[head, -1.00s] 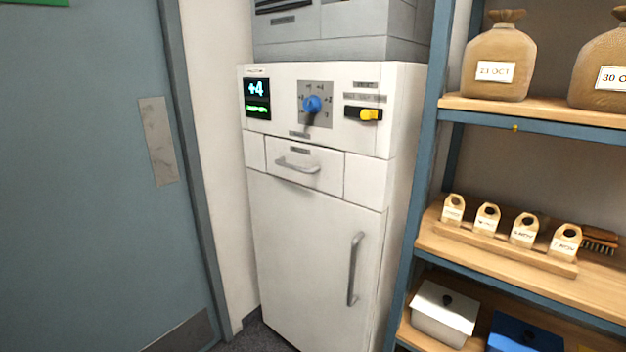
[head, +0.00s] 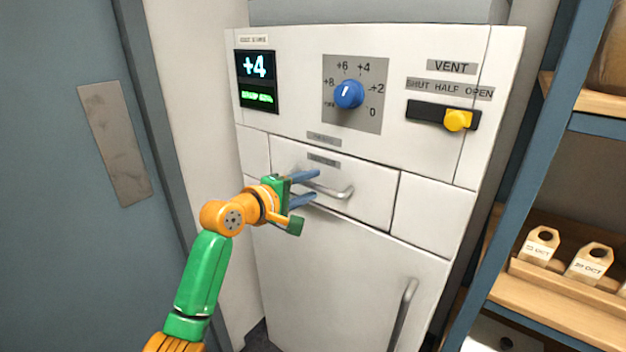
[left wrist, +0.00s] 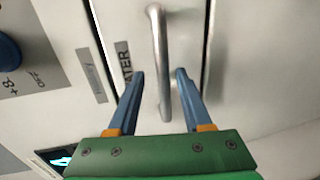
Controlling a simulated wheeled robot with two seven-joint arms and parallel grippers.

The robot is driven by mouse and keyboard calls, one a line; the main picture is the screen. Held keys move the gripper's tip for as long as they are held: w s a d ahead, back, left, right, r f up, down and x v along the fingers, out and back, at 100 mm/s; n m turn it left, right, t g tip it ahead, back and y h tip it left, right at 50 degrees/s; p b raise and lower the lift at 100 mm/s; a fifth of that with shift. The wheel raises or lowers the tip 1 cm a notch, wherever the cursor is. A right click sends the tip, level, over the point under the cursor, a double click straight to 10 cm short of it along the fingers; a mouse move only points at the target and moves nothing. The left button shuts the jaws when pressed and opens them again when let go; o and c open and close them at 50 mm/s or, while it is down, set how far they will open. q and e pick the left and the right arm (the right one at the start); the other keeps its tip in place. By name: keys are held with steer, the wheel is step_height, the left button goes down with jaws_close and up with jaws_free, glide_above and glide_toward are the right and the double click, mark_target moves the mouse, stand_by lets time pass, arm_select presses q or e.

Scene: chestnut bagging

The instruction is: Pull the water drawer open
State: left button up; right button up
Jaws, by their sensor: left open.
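The water drawer (head: 370,199) is a white front panel below the control panel, flush with the cabinet and shut. Its curved grey bar handle (head: 341,192) runs across the front. My left gripper (head: 309,187) is open in front of the handle's left part, one blue finger above it and one below. In the left wrist view the drawer handle (left wrist: 158,50) runs between the two open fingers (left wrist: 158,78), and it looks clear of both. A label beside it reads "ATER", partly hidden by a finger. My right gripper is not in view.
Above the drawer are a blue knob (head: 349,94), a display (head: 257,81) and a yellow vent slider (head: 458,120). A lower door with a vertical handle (head: 404,312) is below. A grey-blue door (head: 50,180) stands left and a shelf with tags (head: 541,246) stands right.

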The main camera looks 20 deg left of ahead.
arm_select(q)
steer(key=shift+w+f, duration=0.25)
steer(key=shift+w, duration=0.25)
steer(key=shift+w+f, duration=0.25)
steer(key=shift+w, duration=0.25)
steer(key=shift+s+r, duration=0.1)
jaws_close()
steer(key=shift+r, duration=0.15)
stand_by(0.4)
